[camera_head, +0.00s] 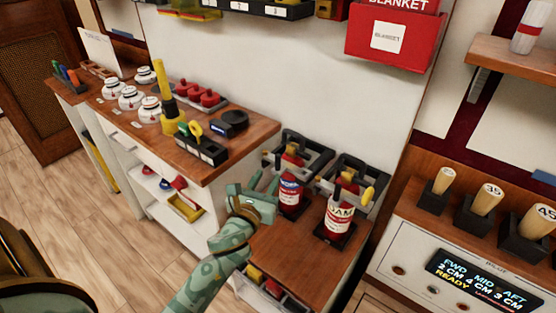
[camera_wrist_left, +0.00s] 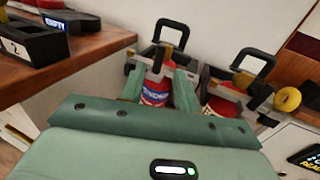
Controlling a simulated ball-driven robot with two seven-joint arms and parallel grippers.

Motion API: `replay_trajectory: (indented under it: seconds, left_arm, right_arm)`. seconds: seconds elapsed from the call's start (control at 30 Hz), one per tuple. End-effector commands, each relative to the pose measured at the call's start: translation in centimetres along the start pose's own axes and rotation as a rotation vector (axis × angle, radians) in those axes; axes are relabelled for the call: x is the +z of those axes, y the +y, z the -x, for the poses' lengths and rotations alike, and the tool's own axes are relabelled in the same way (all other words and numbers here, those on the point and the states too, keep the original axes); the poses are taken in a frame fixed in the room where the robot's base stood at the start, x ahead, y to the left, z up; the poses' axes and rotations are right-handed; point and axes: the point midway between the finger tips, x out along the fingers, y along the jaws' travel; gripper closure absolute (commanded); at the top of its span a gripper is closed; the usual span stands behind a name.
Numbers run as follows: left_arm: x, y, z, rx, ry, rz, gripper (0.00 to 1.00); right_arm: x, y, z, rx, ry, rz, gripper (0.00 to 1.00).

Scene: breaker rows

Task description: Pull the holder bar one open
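Two dark holders with grey bars stand against the wall on the low wooden shelf: a left holder (camera_head: 310,150) and a right holder (camera_head: 365,172). The left one holds a red bottle with a blue label (camera_head: 290,190); the right one holds a red "FOAM" bottle (camera_head: 338,215). My left gripper (camera_head: 264,183) is open just left of the blue-label bottle. In the left wrist view, its two green fingers point towards the left holder (camera_wrist_left: 170,30), with the blue-label bottle (camera_wrist_left: 155,92) showing between them. I see no contact with a bar. My right gripper is not in view.
A wooden counter (camera_head: 235,150) with white pots, red knobs and a numbered block stands left of the gripper. A console (camera_head: 450,240) with wooden-handled levers is at right. A red blanket box (camera_head: 395,38) hangs on the wall above.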

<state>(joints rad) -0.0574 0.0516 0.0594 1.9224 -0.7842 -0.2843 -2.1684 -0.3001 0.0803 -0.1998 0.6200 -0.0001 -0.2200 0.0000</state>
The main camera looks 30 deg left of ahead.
Motion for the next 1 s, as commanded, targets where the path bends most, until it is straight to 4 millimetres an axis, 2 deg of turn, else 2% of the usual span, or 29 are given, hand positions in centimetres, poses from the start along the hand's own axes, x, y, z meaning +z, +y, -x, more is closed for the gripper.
replay_trajectory:
  seconds: [0.1, 0.33, 0.5, 0.77, 0.8, 0.9, 1.0]
  left_arm:
    - [-0.2, 0.0, -3.2, -0.001, 0.000, -0.001, 0.68]
    - [-0.3, 0.0, -7.5, -0.001, 0.002, 0.000, 0.68]
    - [-0.3, 0.0, -8.8, -0.001, 0.003, 0.002, 0.68]
    - [-0.1, 0.0, -8.9, -0.001, 0.002, 0.001, 0.68]
    - [-0.1, 0.0, -8.9, -0.001, 0.002, 0.001, 0.71]
    - [-0.1, 0.0, -8.9, -0.001, 0.002, 0.002, 0.99]
    - [-0.1, -0.1, -8.9, -0.001, 0.002, 0.002, 1.00]
  right_arm:
    - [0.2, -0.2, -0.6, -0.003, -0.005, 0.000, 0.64]
    - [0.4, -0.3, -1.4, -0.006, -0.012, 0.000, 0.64]
    - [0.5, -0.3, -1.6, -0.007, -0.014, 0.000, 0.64]
    - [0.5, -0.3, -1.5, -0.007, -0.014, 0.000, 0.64]
    - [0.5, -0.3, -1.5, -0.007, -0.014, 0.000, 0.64]
    - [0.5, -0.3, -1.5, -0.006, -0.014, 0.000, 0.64]
    - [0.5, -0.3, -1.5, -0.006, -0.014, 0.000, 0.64]
